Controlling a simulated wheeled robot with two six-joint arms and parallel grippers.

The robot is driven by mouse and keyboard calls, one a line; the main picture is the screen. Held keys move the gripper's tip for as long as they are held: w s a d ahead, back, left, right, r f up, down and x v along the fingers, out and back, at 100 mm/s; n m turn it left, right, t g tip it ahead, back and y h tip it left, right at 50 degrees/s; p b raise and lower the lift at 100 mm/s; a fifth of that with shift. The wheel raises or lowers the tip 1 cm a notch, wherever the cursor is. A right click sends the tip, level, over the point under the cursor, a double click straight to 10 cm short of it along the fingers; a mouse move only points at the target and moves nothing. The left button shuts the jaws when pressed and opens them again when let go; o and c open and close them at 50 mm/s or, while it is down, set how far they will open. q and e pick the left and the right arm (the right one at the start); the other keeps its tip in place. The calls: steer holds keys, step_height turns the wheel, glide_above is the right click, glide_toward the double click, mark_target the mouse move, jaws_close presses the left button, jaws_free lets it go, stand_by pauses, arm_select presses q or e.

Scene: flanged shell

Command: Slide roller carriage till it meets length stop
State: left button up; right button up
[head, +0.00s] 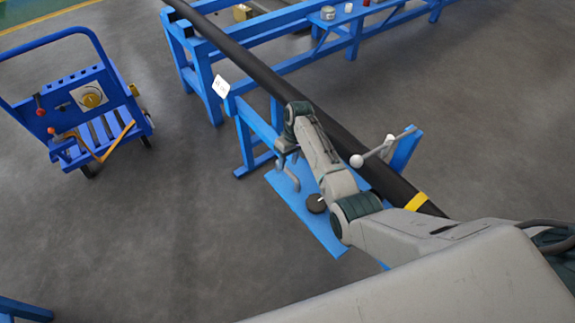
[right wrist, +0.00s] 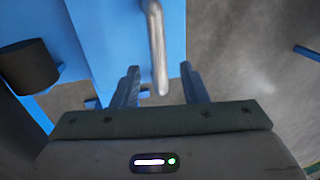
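A blue plate-like part (head: 285,195), which may belong to the roller carriage, lies beneath my right arm beside a long black tube. A round dark knob (head: 316,204) sits on it. My right gripper (right wrist: 160,70) is open, and a bent grey handle bar (right wrist: 157,45) hangs between its two fingers with gaps visible in the right wrist view. In the head view the handle (head: 292,180) shows just below the gripper (head: 287,152). I cannot tell which part is the length stop. My left gripper is out of view.
The long black tube (head: 256,70) runs diagonally over blue stands (head: 205,85). A white ball lever (head: 357,160) stands right of my arm by a blue post (head: 405,150). A blue cart (head: 95,110) stands at left. The grey floor (head: 160,230) between is clear.

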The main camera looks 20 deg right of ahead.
steer(key=shift+a+f, duration=0.15)
steer(key=shift+f, duration=1.2)
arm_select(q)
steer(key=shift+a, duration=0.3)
arm_select(e)
steer(key=shift+s, duration=0.1)
